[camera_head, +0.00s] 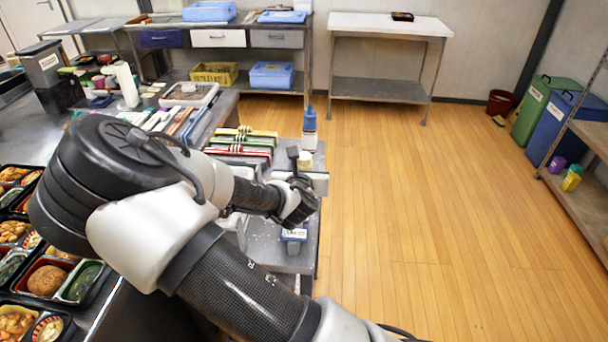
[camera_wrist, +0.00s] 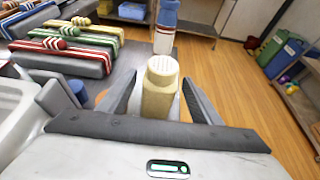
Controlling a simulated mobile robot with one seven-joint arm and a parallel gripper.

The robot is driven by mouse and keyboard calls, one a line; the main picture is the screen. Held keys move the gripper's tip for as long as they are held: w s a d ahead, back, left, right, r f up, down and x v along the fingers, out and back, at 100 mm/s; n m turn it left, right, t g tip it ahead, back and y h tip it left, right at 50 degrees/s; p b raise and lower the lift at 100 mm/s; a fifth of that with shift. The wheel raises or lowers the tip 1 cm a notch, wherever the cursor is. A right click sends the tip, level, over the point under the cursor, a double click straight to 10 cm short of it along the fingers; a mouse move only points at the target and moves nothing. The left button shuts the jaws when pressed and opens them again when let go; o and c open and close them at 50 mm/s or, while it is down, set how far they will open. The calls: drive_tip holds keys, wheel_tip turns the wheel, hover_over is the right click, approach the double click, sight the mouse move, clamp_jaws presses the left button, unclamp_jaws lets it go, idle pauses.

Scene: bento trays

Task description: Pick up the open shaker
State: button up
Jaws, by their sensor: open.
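The shaker (camera_wrist: 160,90) is pale yellow with a white, perforated top and stands upright in the wrist view. My gripper (camera_wrist: 160,77) is open, with one dark finger on each side of the shaker and a visible gap on both sides. The shaker's lower part is hidden behind the gripper's body. In the head view, a small cream top that looks like the shaker (camera_head: 305,160) shows just beyond my wrist.
A white bottle with a blue cap (camera_wrist: 165,28) stands just behind the shaker. Wrapped bundles with red, green and yellow cords (camera_wrist: 65,50) lie to the left. A blue-labelled container (camera_head: 294,235) is nearer on the counter. Open wooden floor (camera_head: 420,200) lies to the right.

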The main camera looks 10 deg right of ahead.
drive_tip(key=x, duration=0.4)
drive_tip(key=shift+a, duration=0.1)
drive_tip(key=c, duration=1.2)
wheel_tip(320, 180, up, 10)
drive_tip(key=shift+r+p, duration=0.1)
drive_tip(key=shift+p, duration=0.9)
drive_tip(key=o, duration=0.5)
